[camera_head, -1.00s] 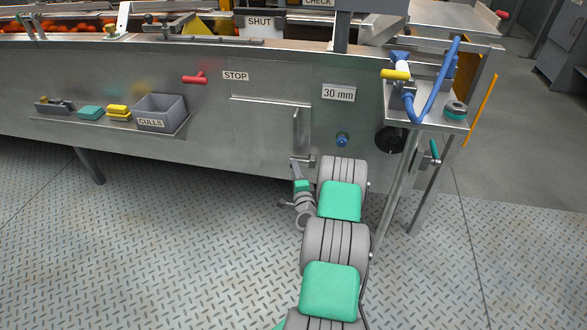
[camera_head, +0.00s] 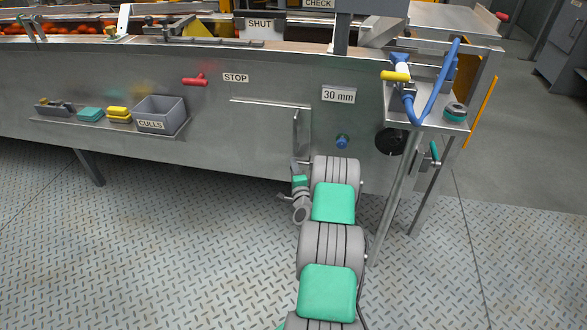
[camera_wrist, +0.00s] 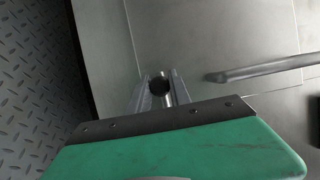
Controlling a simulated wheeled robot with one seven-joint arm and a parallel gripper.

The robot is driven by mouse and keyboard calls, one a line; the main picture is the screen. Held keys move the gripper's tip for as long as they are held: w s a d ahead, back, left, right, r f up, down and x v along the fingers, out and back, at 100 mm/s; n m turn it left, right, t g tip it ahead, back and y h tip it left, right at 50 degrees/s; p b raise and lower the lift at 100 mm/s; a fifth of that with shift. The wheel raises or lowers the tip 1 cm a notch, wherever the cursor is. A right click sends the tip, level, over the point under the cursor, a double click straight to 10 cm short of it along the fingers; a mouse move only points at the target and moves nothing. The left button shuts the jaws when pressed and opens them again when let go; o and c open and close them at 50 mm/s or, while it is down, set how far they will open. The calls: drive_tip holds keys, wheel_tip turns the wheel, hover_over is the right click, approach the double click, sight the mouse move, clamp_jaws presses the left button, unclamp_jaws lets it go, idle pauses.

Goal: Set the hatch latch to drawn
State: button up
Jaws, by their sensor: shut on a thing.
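The hatch is a flat steel panel (camera_head: 262,125) in the machine's front wall, with an upright bar handle (camera_head: 296,130) near its right edge. The handle also shows in the wrist view as a grey bar (camera_wrist: 262,69) to the right of my fingers. My gripper (camera_head: 302,163) is at the hatch's lower right, below the handle. In the wrist view my gripper (camera_wrist: 161,88) is shut on a small round dark-ended piece (camera_wrist: 160,84), which looks like the hatch latch. The fingers hide its sides, and whether it is drawn cannot be told.
A blue knob (camera_head: 342,141) and a black round fitting (camera_head: 390,141) are right of the hatch. A small shelf with a blue hose (camera_head: 440,88) stands farther right. A red handle (camera_head: 195,80) and a grey culls bin (camera_head: 161,113) are left. The patterned floor in front is clear.

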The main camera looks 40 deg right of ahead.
clamp_jaws()
idle(0.7)
drive_tip(key=shift+w+a+r, duration=0.1)
drive_tip(key=shift+w+a, duration=0.2)
drive_tip(key=shift+w, duration=0.05)
drive_tip(key=shift+w+a+p, duration=0.3)
drive_tip(key=shift+w+a, duration=0.6)
drive_tip(key=shift+w, duration=0.1)
drive_tip(key=o, duration=0.9)
unclamp_jaws()
drive_tip(key=shift+s+d, duration=0.2)
drive_tip(key=shift+d, duration=0.1)
drive_tip(key=shift+c, duration=0.2)
drive_tip(key=v, duration=0.7)
drive_tip(key=shift+s+a, duration=0.2)
drive_tip(key=shift+s, duration=0.15)
